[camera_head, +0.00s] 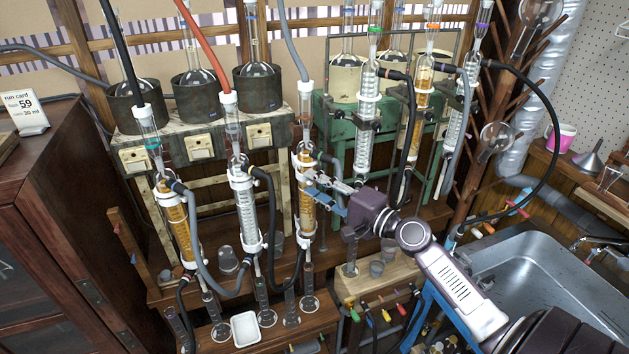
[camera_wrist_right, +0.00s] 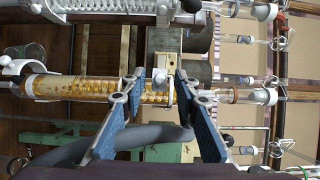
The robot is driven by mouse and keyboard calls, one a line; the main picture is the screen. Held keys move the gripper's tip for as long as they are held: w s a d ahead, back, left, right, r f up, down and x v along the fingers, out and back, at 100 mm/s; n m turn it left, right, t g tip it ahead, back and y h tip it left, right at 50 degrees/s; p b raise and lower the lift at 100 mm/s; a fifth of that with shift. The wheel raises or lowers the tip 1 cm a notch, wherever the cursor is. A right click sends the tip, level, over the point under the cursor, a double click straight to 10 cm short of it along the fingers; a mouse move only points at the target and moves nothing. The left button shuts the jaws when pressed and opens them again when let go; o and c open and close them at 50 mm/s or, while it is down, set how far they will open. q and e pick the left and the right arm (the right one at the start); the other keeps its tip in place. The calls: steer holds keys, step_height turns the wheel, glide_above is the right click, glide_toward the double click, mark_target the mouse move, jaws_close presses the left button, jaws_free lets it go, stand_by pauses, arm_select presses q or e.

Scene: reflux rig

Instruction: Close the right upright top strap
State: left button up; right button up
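The right upright condenser (camera_head: 306,207) of the front rig is a glass tube with an amber coil. It runs sideways across the right wrist view (camera_wrist_right: 85,88). A pale strap (camera_head: 304,160) sits near its top; in the right wrist view a white band with a small knob (camera_wrist_right: 168,87) shows between the fingers. I cannot tell how far the strap is closed. My right gripper (camera_head: 310,188) is open, its blue-padded fingers (camera_wrist_right: 159,80) apart at the condenser's upper part. Whether they touch it is unclear. My left gripper is out of view.
A grey hose (camera_wrist_right: 150,137) curves close by my right fingers. The middle condenser (camera_head: 243,200) stands left, with a black hose (camera_head: 270,210) between. The green stand (camera_head: 330,125) with more condensers is behind. A metal sink (camera_head: 530,270) lies at the right.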

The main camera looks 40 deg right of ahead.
steer(key=shift+w, duration=0.2)
jaws_close()
steer(key=w+d+n+g+y+b, duration=0.2)
steer(key=d+n+g+y+b, duration=0.4)
steer(key=b, duration=1.2)
steer(key=n+g+y, duration=0.1)
steer(key=n+y, duration=0.1)
steer(key=y, duration=0.2)
steer(key=shift+w+n+g+y, duration=0.2)
steer(key=shift+n+g+y, duration=0.2)
steer(key=shift+f+n+g+y+b, duration=0.1)
steer(key=shift+n+g+y+b, duration=0.2)
steer(key=shift+g, duration=0.1)
